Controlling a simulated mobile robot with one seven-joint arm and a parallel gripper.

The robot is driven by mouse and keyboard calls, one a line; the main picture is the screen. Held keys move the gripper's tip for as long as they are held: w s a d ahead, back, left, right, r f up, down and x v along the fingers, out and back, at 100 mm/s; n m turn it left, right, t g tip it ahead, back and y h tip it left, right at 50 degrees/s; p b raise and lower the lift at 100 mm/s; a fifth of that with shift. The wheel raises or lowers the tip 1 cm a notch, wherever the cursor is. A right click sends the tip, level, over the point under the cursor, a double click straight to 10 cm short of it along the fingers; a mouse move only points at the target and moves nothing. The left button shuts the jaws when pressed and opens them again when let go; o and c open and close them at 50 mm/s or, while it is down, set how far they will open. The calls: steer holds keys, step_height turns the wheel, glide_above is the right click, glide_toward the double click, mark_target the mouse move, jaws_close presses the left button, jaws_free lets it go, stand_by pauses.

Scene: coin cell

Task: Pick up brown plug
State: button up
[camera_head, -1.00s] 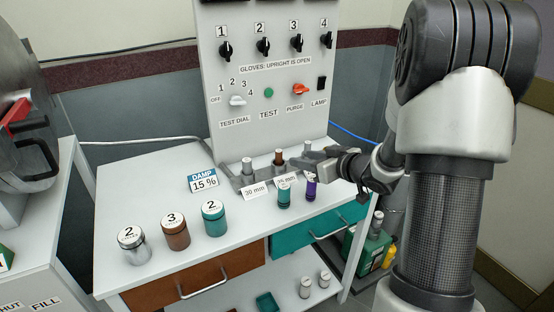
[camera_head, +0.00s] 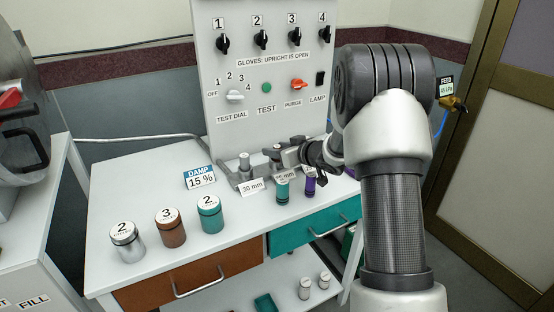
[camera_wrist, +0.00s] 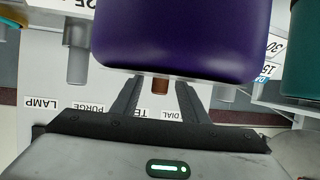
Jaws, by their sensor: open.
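The brown plug (camera_wrist: 160,87) shows between the two dark fingers of my gripper (camera_wrist: 158,81) in the wrist view, partly hidden by a purple jar in front of it. The fingers stand apart on either side of it, with no visible contact. In the head view the brown plug (camera_head: 275,157) stands in the rack at the foot of the panel, its top mostly covered by my gripper (camera_head: 279,149). My gripper reaches in from the right, open.
A purple jar (camera_wrist: 185,40) fills the wrist view's upper middle, close to my gripper; a teal jar (camera_head: 283,190) stands beside it. A grey plug (camera_head: 244,161) stands to the left in the rack. Silver (camera_head: 126,243), brown (camera_head: 170,229) and teal (camera_head: 209,215) jars stand front left.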

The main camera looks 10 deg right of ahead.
jaws_close()
